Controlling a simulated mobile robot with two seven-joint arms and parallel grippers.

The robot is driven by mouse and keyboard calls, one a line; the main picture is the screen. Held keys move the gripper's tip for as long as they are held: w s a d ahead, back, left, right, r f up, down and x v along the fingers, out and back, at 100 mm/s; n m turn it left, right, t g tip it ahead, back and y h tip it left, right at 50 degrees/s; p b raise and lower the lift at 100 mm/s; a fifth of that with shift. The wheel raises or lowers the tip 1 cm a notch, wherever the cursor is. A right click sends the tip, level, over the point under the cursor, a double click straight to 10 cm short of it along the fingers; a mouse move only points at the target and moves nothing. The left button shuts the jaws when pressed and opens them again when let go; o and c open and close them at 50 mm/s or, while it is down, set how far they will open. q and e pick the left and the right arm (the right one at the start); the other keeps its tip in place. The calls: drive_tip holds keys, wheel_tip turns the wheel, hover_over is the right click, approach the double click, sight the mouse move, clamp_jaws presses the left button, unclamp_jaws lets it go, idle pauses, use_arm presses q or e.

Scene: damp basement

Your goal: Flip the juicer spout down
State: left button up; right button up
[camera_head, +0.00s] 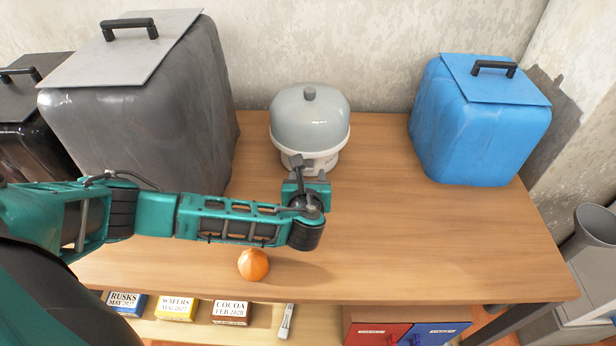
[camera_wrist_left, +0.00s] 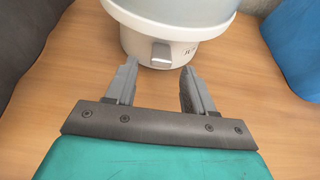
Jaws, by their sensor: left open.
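The juicer (camera_head: 310,120) stands at the back middle of the wooden table, with a grey domed lid and a white base. It also shows in the left wrist view (camera_wrist_left: 140,35). The grey spout (camera_wrist_left: 160,53) is on the front of the base. In the head view my left arm hides most of the spout area. My left gripper (camera_wrist_left: 158,80) is open and empty, just in front of the spout, with a finger to either side and a small gap to it. It also shows in the head view (camera_head: 303,165). My right gripper is in neither view.
A large grey bin (camera_head: 140,110) stands left of the juicer and a blue bin (camera_head: 470,125) stands right. An orange (camera_head: 253,264) lies near the table's front edge. Boxes and a marker (camera_head: 286,321) lie on the shelf below. The table's right front is clear.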

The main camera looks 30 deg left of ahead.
use_arm(q)
drive_tip(key=shift+w+a+f, duration=0.25)
drive_tip(key=shift+w, duration=0.3)
drive_tip(key=shift+c, duration=0.5)
drive_tip(key=c, duration=0.9)
drive_tip(key=shift+f, duration=0.15)
